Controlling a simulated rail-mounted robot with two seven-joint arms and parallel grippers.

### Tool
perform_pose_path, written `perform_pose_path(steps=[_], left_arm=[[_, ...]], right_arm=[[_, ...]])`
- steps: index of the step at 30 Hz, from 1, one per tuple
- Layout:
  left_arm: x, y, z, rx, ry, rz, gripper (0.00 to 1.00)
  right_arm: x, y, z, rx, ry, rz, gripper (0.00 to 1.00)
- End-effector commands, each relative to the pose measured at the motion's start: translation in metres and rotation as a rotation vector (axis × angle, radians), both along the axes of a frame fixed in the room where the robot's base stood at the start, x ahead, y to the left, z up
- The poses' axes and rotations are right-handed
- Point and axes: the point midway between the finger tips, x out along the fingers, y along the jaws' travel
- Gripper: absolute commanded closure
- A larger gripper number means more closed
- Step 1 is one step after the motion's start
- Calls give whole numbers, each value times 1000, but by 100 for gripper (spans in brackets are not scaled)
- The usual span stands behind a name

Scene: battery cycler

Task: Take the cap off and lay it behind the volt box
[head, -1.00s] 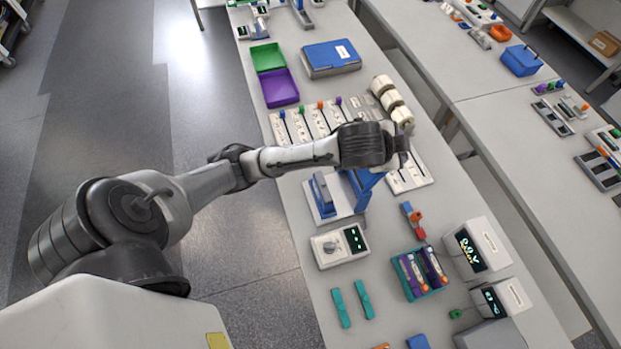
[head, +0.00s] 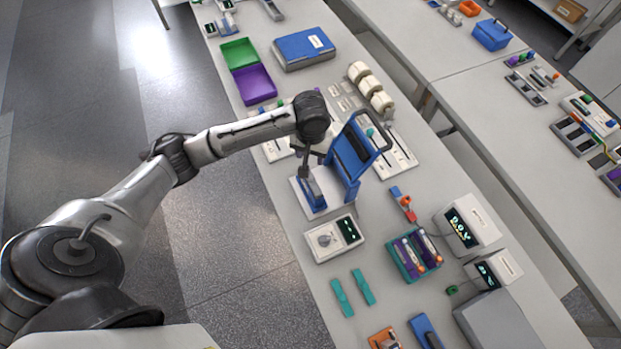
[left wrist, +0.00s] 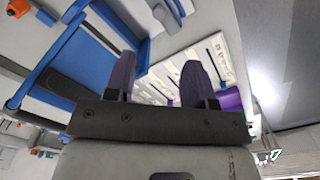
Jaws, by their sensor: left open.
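The volt box appears to be the white box with a lit display (head: 467,226) on the right side of the bench in the head view. I cannot tell which part is the cap. A blue hinged frame (head: 352,155) with a dark pad stands raised on a white-based fixture (head: 318,207); it also shows at the left of the left wrist view (left wrist: 58,58). My left gripper (head: 304,168) is beside this frame, over the fixture, its tips hard to make out. In the left wrist view its purple fingers (left wrist: 158,76) are apart with nothing between them. My right gripper is out of view.
A white meter (head: 334,238), a teal holder with purple cells (head: 414,255) and a second display box (head: 494,268) stand nearer. White rolls (head: 370,88) and a blue case (head: 304,50) are farther back.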

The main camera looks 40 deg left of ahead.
Motion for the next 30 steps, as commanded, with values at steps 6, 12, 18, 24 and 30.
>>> perform_pose_path(steps=[6, 12, 18, 24, 30], left_arm=[[-1, 0, -39, 1, 4, 2, 51], [0, 0, -64, 1, 0, 2, 51], [0, 0, -74, 1, -1, 0, 51], [-1, -2, -93, 1, 1, 0, 51], [-1, -3, -117, 1, -1, 1, 51]], right_arm=[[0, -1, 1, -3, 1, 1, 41], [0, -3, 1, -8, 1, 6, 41], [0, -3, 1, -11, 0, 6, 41], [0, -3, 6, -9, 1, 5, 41], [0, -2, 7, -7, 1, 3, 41]])
